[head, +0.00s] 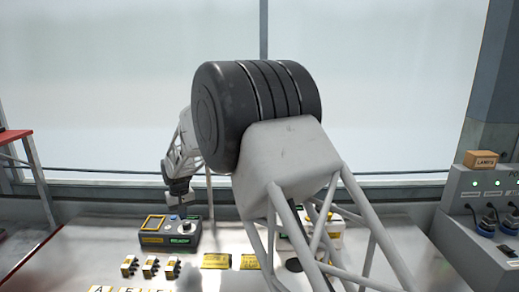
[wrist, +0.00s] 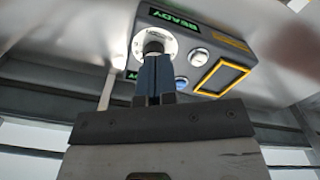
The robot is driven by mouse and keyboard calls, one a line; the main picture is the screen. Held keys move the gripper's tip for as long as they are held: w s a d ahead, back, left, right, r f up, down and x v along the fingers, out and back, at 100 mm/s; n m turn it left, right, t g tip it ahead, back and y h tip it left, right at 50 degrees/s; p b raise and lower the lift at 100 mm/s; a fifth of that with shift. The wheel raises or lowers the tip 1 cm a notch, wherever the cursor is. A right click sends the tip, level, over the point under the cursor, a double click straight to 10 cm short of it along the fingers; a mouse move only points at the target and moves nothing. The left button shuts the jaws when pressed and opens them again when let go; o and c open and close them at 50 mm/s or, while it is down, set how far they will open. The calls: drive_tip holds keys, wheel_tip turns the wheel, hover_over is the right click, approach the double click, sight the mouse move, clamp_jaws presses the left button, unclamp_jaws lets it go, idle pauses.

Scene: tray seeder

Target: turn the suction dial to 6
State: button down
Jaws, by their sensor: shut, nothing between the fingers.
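The suction dial (wrist: 168,43) appears to be the dark knob on a round white scale on the grey control box, with my fingertips in front of it. The scale's numbers and the pointer are too small to read. My gripper (wrist: 153,62) is shut, its two blue fingers together with nothing held between them. The tips overlap the knob in the wrist view; I cannot tell if they touch it. In the head view my gripper (head: 183,213) hangs over the control box (head: 152,239).
The box has a green READY display (wrist: 177,27), a round button (wrist: 200,55) and a yellow-framed panel (wrist: 222,76). Small switches (head: 150,267) and yellow labels (head: 216,261) lie in front. A grey lamp unit (head: 480,192) stands at right. My arm hides the middle of the bench.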

drive_tip(key=shift+w+d+r, duration=0.1)
drive_tip(key=shift+r, duration=0.05)
drive_tip(key=shift+w+d+r, duration=0.45)
drive_tip(key=shift+w+d, duration=0.25)
drive_tip(key=shift+d, duration=0.05)
drive_tip(key=shift+f, duration=0.2)
